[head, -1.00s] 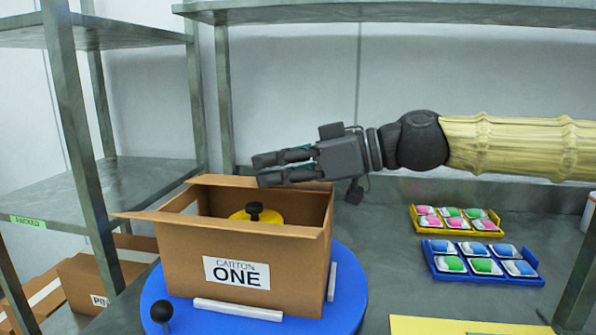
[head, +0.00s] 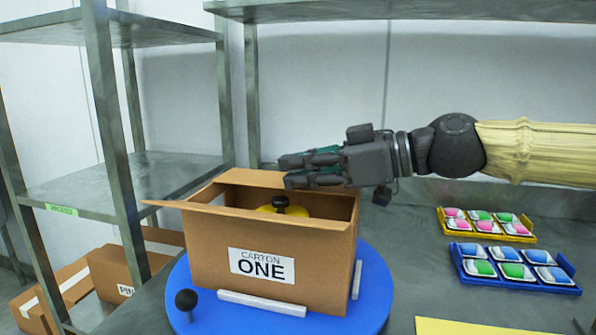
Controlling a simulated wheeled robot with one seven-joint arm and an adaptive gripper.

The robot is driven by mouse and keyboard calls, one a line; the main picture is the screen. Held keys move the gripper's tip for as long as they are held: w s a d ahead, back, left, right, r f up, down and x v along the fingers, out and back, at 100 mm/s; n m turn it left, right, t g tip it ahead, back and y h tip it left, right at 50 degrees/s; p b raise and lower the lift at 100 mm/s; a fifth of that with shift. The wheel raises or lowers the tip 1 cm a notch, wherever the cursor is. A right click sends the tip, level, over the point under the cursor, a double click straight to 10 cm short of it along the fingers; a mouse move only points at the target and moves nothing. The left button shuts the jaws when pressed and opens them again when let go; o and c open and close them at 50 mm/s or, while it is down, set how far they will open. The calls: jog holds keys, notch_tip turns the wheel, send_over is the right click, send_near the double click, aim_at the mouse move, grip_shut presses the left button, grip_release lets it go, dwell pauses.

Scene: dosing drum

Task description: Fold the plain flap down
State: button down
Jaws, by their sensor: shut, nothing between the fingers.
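An open brown carton (head: 215,262) labelled CARTON ONE stands on a blue round turntable (head: 375,308). A narrow plain flap edge (head: 165,204) sticks out past its left side. Another flap or raised wall (head: 243,178) stands up at its back. I cannot tell which of these is the plain flap. Inside the carton is a yellow round lid (head: 268,209) with a black knob; the rest of the contents is hidden. My gripper (head: 287,171) is shut and empty, pointing left, at the height of the carton's back rim. Whether it touches the back flap is unclear.
A yellow tray (head: 528,238) and a blue tray (head: 560,287) of coloured packs lie on the bench at right. A metal shelf (head: 130,185) with a green label stands at left, brown boxes (head: 115,272) below it. A black knob (head: 187,300) rises at the turntable's front left.

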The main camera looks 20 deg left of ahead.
notch_tip(320, 180, up, 10)
dwell(0.5)
